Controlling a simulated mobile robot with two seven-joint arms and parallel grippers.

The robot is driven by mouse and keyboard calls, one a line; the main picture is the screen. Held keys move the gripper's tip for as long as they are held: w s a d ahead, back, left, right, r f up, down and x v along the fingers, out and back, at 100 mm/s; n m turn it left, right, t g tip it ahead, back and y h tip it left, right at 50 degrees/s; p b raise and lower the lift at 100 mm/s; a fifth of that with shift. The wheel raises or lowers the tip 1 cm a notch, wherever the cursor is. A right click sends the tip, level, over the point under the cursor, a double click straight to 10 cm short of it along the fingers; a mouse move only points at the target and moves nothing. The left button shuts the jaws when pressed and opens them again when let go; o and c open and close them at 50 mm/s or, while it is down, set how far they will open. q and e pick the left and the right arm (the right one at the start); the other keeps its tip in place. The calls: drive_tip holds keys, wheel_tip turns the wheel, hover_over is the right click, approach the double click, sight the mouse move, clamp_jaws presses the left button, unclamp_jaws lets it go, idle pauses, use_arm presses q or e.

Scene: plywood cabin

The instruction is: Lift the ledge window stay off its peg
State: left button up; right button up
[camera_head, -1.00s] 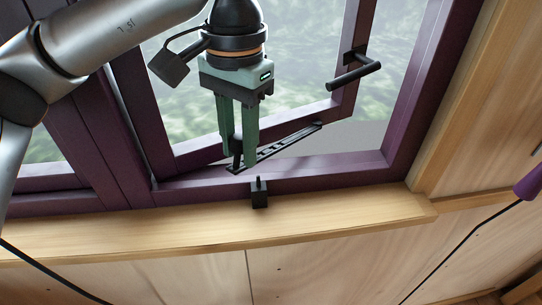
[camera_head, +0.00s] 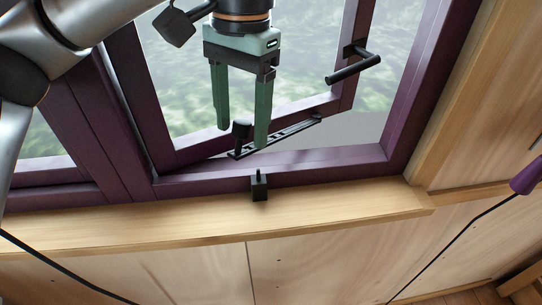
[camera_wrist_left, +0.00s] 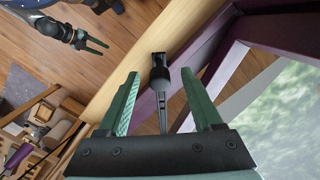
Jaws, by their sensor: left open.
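The window stay (camera_head: 285,136) is a black slotted bar along the bottom of the purple window sash, with a dark knob (camera_head: 241,131) near its left end. The peg (camera_head: 259,187) stands on a small black block at the frame's lower edge; in the head view the bar's left end shows above it and apart from it. My left gripper (camera_head: 241,137) points down, open, with its green fingers either side of the knob. In the left wrist view the dark knob (camera_wrist_left: 160,80) and bar show between the spread fingers. My right gripper (camera_wrist_left: 96,47) is open and empty, far off.
The window's black handle (camera_head: 353,68) sticks out right of my left gripper. A pale wooden sill (camera_head: 180,227) runs below the frame. A purple object on a cord (camera_head: 527,176) hangs at the right. The left wrist view shows cluttered furniture on the left.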

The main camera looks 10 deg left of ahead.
use_arm(q)
drive_tip(key=shift+w+d+r, duration=0.1)
drive_tip(key=shift+r, duration=1.2)
drive_tip(key=shift+w+d+r, duration=0.1)
drive_tip(key=shift+r, duration=1.2)
